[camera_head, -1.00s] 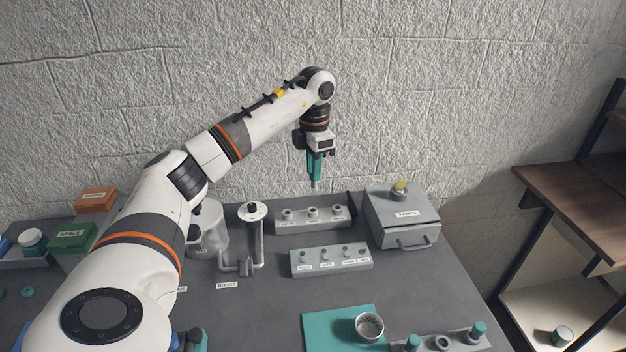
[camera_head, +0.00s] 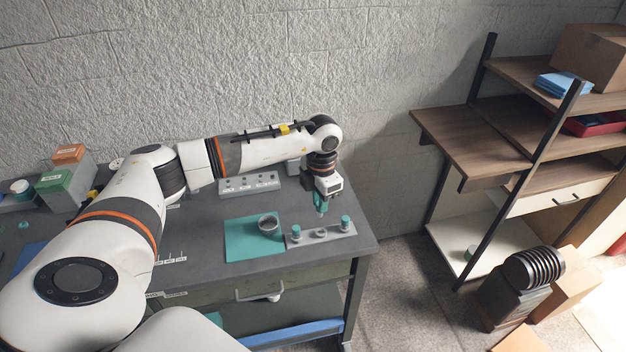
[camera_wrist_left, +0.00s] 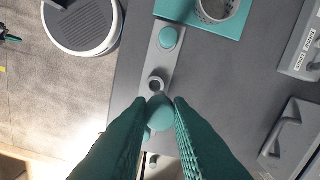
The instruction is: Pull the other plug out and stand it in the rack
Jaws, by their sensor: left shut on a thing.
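My left gripper (camera_head: 321,207) points down just above the grey rack (camera_head: 328,241), near its middle. Its teal fingers are shut on a plug, whose round teal top (camera_wrist_left: 160,112) shows between the fingertips in the left wrist view. The plug's lower part is hidden there. The rack (camera_wrist_left: 178,62) has a teal-topped plug standing at each end: one at the left end (camera_head: 296,232), one at the right end (camera_head: 345,222). An open ring-like socket (camera_wrist_left: 156,84) lies between them. My right gripper is not in view.
A teal mat (camera_head: 240,240) with a metal cup (camera_head: 268,224) lies just left of the rack. A grey labelled block (camera_head: 250,186) stands behind. The table's right edge is close to the rack. A wooden shelf (camera_head: 480,150) stands beyond a floor gap.

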